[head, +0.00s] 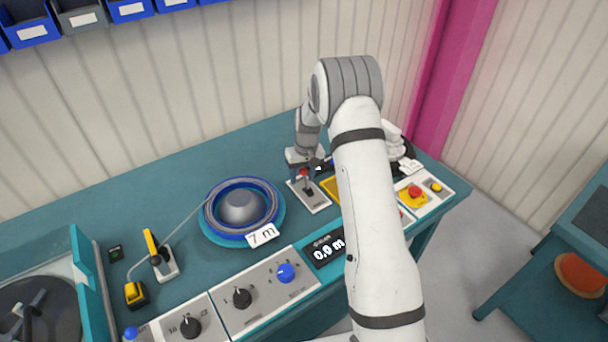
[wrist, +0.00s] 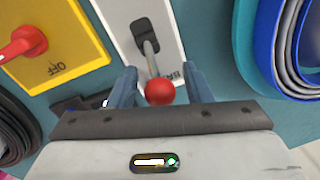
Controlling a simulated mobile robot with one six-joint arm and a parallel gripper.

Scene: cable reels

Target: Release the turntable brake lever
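The brake lever is a metal stem with a red ball knob (wrist: 159,92) on a pale plate (wrist: 112,22) with a dark slot and partly hidden lettering. In the head view the plate (head: 313,203) lies right of the turntable (head: 214,236), which bears a blue-rimmed reel (head: 240,207). My gripper (wrist: 160,74) is open, with its two fingers on either side of the knob and a gap visible on both sides. In the head view my gripper (head: 306,172) is over the lever and partly hides it.
A yellow plate (wrist: 68,28) with a red OFF switch (wrist: 22,44) sits close beside the lever. The control panel (head: 257,308) and length display (head: 325,247) line the front edge. A red button (head: 415,190) stands at right. Bare bench lies behind the turntable.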

